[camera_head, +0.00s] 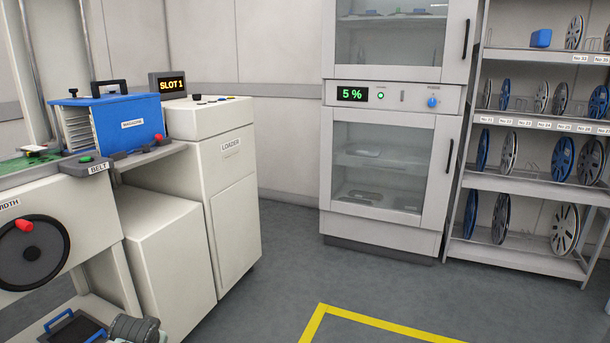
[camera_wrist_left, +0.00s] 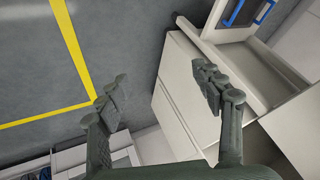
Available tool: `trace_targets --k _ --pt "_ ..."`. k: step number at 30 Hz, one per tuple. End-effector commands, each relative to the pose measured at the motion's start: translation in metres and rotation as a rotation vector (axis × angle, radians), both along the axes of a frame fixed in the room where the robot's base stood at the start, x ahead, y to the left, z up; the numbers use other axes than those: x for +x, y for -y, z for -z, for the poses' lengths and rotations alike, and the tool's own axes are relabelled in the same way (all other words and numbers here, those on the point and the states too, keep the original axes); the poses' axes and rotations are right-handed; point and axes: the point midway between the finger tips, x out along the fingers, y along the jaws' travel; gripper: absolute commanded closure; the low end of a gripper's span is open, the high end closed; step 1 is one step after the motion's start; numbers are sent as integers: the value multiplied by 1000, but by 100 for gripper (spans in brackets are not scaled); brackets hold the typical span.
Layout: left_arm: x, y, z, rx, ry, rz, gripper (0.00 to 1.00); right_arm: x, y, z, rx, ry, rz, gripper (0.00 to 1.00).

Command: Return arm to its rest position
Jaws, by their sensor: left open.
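My left gripper (camera_wrist_left: 162,88) shows in the left wrist view with its two dark fingers spread apart and nothing between them. It hangs over grey floor beside pale cabinet fronts. In the head view only a dark grey rounded part of my left arm shows at the bottom left edge; the fingers are not visible there. My right arm and right gripper are in neither view.
On the left stand the loader (camera_head: 231,180) and a blue magazine (camera_head: 128,122) beside the belt. A dry cabinet (camera_head: 384,226) reading 5 % and a reel rack (camera_head: 522,187) stand behind. The floor (camera_head: 290,270) with a yellow line (camera_head: 375,322) is clear.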

Motion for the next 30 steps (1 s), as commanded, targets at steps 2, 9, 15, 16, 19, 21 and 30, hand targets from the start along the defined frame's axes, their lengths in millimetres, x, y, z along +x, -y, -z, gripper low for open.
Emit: trace_targets --k 2,9,15,16,19,21,30 --pt "-44 17 33 -21 -47 17 33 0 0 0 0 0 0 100" --pt "-195 67 95 -99 -179 49 33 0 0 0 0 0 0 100" --pt "-279 88 106 -143 -250 50 33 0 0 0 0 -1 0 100" --pt "-286 90 106 -147 -255 49 33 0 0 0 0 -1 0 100" --pt "-298 93 107 -153 -265 48 33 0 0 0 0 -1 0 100" --pt "-300 93 107 -154 -267 48 33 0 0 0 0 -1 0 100" --pt "-300 93 107 -154 -267 48 55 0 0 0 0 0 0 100"
